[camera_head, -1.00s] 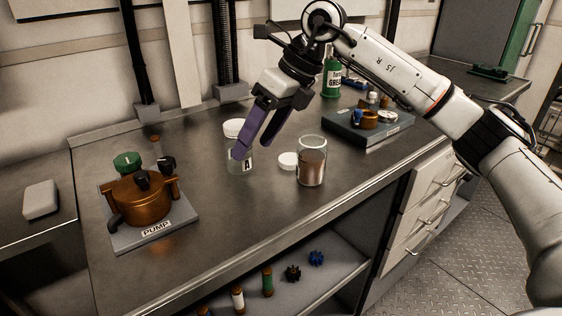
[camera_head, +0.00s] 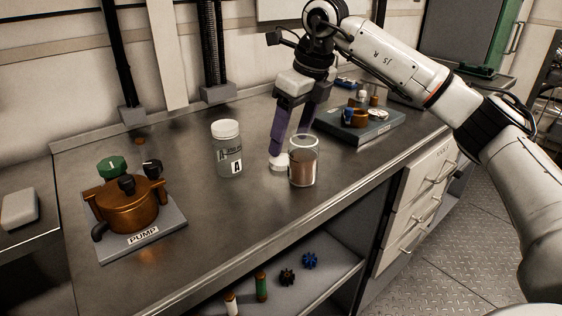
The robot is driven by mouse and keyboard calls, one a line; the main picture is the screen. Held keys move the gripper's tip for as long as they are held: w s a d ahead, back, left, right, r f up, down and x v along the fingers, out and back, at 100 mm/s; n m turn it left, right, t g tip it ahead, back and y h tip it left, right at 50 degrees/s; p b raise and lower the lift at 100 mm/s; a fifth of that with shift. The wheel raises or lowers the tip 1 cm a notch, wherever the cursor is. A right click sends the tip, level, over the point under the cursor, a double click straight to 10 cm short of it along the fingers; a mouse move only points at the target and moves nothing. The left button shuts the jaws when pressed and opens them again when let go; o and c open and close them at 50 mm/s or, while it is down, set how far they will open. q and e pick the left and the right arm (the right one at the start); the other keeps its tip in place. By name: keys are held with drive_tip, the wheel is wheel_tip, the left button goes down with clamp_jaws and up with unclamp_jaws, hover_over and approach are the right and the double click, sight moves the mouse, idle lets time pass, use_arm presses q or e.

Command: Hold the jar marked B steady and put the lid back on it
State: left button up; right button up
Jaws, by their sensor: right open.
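An open clear jar (camera_head: 303,172) with brown contents stands upright on the bench; no letter shows on its visible side. A loose white lid (camera_head: 279,165) lies just left of it on the bench. Another jar, marked A (camera_head: 229,158), stands further left with a white lid on. My right gripper (camera_head: 289,143) is open and points down, with its purple fingers above and behind the loose lid and the open jar. The left fingertip is close to the lid; I cannot tell if it touches. My left gripper is not in view.
A copper pump (camera_head: 132,207) on a grey plate stands at the left. A grey tray (camera_head: 350,133) with small parts lies at the back right. A shelf below (camera_head: 300,295) holds several small parts. The bench between pump and jar A is clear.

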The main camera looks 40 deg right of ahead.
sight(281, 159)
drive_tip(key=shift+f, duration=0.15)
drive_tip(key=shift+w+x, duration=0.2)
drive_tip(key=shift+x, duration=1.1)
drive_tip(key=shift+w+x, duration=0.2)
drive_tip(key=shift+x, duration=1.1)
drive_tip(key=shift+c, duration=0.4)
drive_tip(key=c, duration=1)
